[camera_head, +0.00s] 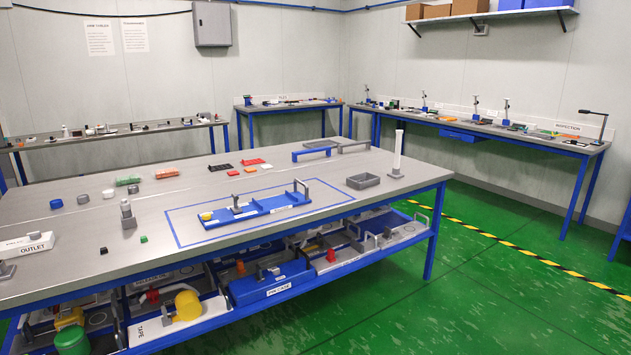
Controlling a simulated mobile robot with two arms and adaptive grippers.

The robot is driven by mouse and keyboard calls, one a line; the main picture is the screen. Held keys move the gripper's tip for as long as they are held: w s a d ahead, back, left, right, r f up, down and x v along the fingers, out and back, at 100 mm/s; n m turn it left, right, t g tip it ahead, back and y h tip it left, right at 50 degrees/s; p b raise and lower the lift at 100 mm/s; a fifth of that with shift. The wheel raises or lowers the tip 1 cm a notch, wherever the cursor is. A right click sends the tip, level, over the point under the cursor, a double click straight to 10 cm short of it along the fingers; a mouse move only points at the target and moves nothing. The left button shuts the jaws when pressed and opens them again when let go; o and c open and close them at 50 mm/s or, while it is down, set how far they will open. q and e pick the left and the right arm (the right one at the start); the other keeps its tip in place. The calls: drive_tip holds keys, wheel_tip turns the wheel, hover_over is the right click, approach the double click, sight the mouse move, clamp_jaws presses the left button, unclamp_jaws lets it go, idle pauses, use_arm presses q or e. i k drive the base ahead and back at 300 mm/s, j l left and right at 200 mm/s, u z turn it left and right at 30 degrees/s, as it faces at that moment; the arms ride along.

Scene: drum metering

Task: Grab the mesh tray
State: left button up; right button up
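No tray shows a mesh clearly enough for me to tell which one is the mesh tray. A small grey open bin (363,181) sits near the table's right end. Behind it are a flat grey tray-like piece (321,144) and a blue handle-shaped bar (315,154). A blue tray (268,208) with upright grey handles lies inside a blue outline on the tabletop. More trays with handles are on the shelf below, including a grey one (348,258), partly hidden by the tabletop. Neither of my grippers is in view.
The grey worktable (200,213) fills the foreground. Its lower shelf holds a blue case (270,286) and a white tape tray (158,329). A white column (398,150) stands at the right end. Benches line the walls; green floor (490,270) is clear on the right.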

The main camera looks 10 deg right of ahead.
sight(360, 181)
drive_tip(key=i+l+u, duration=0.2)
drive_tip(key=u, duration=0.15)
drive_tip(key=i+l+u, duration=0.45)
drive_tip(key=l+u, duration=0.2)
